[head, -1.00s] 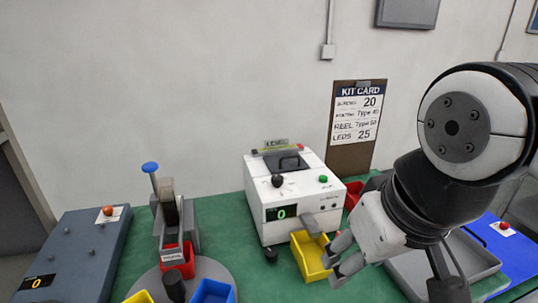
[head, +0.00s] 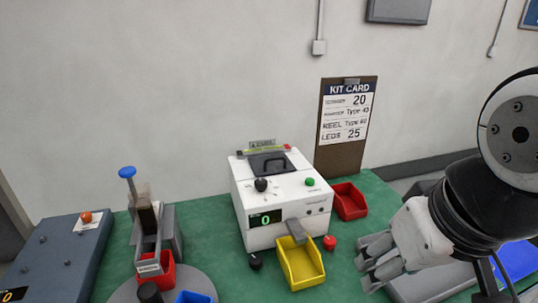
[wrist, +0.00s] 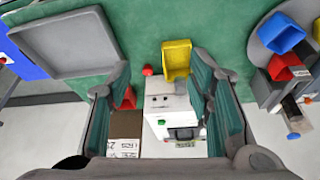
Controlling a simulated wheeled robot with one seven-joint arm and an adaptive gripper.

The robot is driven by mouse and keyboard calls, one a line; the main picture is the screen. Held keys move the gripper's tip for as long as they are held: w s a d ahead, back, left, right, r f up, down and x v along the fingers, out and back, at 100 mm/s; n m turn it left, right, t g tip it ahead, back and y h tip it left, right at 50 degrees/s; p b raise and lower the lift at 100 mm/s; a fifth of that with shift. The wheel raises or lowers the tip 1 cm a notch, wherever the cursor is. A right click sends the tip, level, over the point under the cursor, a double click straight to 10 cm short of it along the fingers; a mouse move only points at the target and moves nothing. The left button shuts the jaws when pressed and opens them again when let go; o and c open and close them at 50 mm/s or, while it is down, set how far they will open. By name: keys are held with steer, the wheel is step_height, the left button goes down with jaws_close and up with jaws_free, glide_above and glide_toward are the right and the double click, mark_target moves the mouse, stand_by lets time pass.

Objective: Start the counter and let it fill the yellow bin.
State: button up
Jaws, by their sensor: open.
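The counter is a white box (head: 284,206) on the green bench, with a display (head: 265,219) reading 0. A green button (head: 310,182) and a black knob (head: 261,184) are on its top. The yellow bin (head: 304,268) stands in front, under the grey chute (head: 295,230), and looks empty. My gripper (head: 366,268) is open and empty, to the right of the yellow bin and apart from it. In the wrist view, the counter (wrist: 165,100) and the yellow bin (wrist: 176,62) show between the open fingers (wrist: 168,105).
A red knob (head: 330,242) and a red bin (head: 349,202) are right of the counter. A dispenser (head: 172,240) with a red bin (head: 158,275) stands left. A grey tray (wrist: 85,45) lies on the bench. A kit card (head: 347,112) stands behind.

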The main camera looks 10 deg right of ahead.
steer(key=shift+c, duration=0.6)
jaws_close()
stand_by(0.6)
